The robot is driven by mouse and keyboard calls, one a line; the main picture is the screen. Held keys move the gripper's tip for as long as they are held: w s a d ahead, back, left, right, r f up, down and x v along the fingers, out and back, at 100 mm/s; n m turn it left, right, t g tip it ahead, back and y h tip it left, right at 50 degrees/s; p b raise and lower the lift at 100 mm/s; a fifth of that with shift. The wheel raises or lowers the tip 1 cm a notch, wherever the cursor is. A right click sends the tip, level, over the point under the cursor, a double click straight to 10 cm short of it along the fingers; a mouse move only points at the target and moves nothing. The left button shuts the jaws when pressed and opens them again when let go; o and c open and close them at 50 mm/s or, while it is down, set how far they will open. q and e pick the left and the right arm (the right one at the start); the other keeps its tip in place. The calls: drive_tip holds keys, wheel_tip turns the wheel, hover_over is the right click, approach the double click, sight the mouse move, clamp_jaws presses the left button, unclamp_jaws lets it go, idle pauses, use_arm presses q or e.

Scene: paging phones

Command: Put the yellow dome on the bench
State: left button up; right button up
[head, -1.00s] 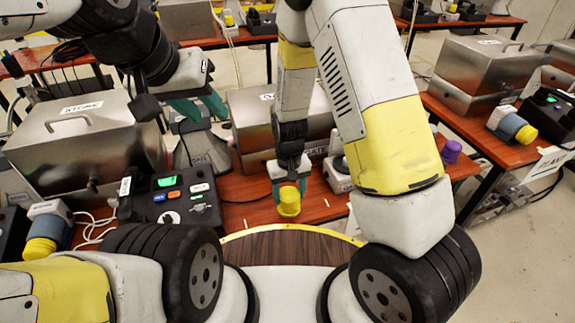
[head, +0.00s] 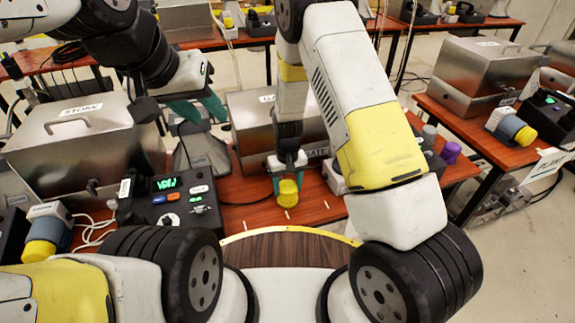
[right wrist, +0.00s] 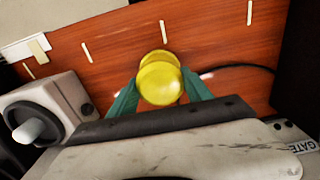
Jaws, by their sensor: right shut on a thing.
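The yellow dome (head: 287,193) is held in my right gripper (head: 288,172), low over the wooden bench (head: 240,216). In the right wrist view the dome (right wrist: 160,80) sits between the two green fingertips (right wrist: 160,95), with bench top around it. I cannot tell whether its underside touches the bench. My left gripper (head: 197,108) hangs over the bench at the left, near the steel boxes. Its green fingers show, but their gap is unclear.
A dark control unit (head: 170,203) with a green display stands left of the dome. A steel box (head: 265,115) is behind it. A white device with a knob (right wrist: 45,120) is close beside my right gripper. Pale strips (right wrist: 160,30) mark the bench.

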drive_tip(key=shift+f, duration=0.15)
drive_tip(key=o, duration=1.4)
drive_tip(key=shift+o, duration=0.2)
wheel_tip(320, 180, up, 12)
wheel_tip(320, 180, up, 19)
drive_tip(key=m+t+y, duration=0.2)
hover_over(288, 185)
drive_tip(key=s+d, duration=0.6)
drive_tip(key=d, duration=0.1)
drive_tip(key=s+d+r+t, duration=0.2)
drive_tip(key=s+d+r, duration=0.1)
drive_tip(key=s, duration=0.4)
drive_tip(key=s+d+r+m+t, duration=0.1)
drive_tip(key=s+d+r+t, duration=0.1)
drive_tip(key=s+d+r, duration=0.2)
wheel_tip(288, 185, up, 2)
drive_tip(key=s, duration=0.2)
drive_tip(key=shift+s+r, duration=0.2)
drive_tip(key=shift+s, duration=0.2)
